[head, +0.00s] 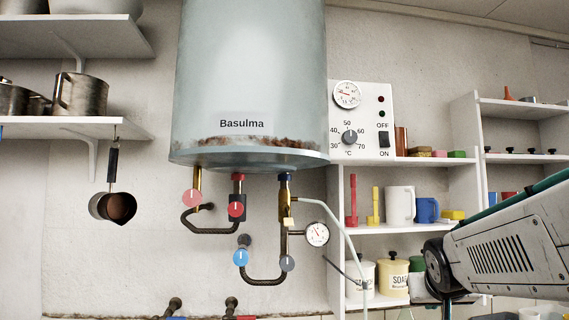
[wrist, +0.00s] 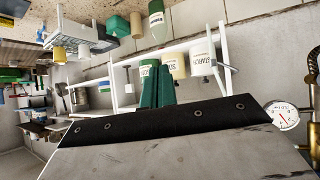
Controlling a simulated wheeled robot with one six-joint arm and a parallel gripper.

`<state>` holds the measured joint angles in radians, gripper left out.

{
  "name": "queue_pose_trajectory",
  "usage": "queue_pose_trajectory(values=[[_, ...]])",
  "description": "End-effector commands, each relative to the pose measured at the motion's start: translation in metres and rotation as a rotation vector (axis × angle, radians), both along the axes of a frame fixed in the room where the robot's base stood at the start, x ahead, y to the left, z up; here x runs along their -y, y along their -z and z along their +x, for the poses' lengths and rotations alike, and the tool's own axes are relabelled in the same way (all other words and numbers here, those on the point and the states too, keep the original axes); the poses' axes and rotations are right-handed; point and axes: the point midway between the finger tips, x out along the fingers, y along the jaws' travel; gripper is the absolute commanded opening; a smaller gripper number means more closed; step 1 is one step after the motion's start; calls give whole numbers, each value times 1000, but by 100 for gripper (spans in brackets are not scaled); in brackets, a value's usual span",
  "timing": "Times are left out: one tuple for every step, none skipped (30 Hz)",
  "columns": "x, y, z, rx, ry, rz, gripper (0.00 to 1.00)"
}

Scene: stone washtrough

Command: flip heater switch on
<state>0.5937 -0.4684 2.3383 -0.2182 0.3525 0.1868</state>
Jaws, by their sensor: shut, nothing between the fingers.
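The heater switch (head: 384,139) is a small black rocker on the white control panel (head: 363,97), with OFF printed above it and ON below. I cannot tell which way it is tipped. The panel also has a temperature dial (head: 349,137), a round gauge (head: 347,94), a red lamp (head: 380,99) and a dark green lamp (head: 381,114). It sits at the lower right of the pale blue heater tank (head: 250,75). My gripper (wrist: 157,88) shows its green fingers shut and empty in the wrist view, pointing toward the shelf jars. The switch is not seen there. The head view shows my arm but not the fingers.
Below the tank are pipes with red, blue and grey valve knobs and a pressure gauge (head: 317,234), also in the wrist view (wrist: 283,115). The white shelf unit (head: 400,232) under the panel holds jars and mugs. A pan (head: 113,206) hangs at left.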

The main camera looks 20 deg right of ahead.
Motion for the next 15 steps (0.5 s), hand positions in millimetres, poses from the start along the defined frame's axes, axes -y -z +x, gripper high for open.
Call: queue_pose_trajectory(values=[[20,-18,8,77,21,-47,0],[31,-30,13,128,29,-76,0],[43,-47,19,196,34,-118,0],[52,-60,23,247,38,-147,0],[59,-73,26,296,36,-178,0],[68,-91,30,366,34,-217,0],[73,-104,33,416,27,-248,0],[78,-118,36,466,21,-275,0],[83,-136,39,534,5,-313,0],[85,-149,41,585,-8,-340,0],[85,-163,42,635,-23,-366,0],[84,-181,44,702,-49,-400,0],[83,-193,45,749,-71,-423,0],[80,-205,46,798,-94,-443,0],[74,-221,47,859,-128,-468,0]])
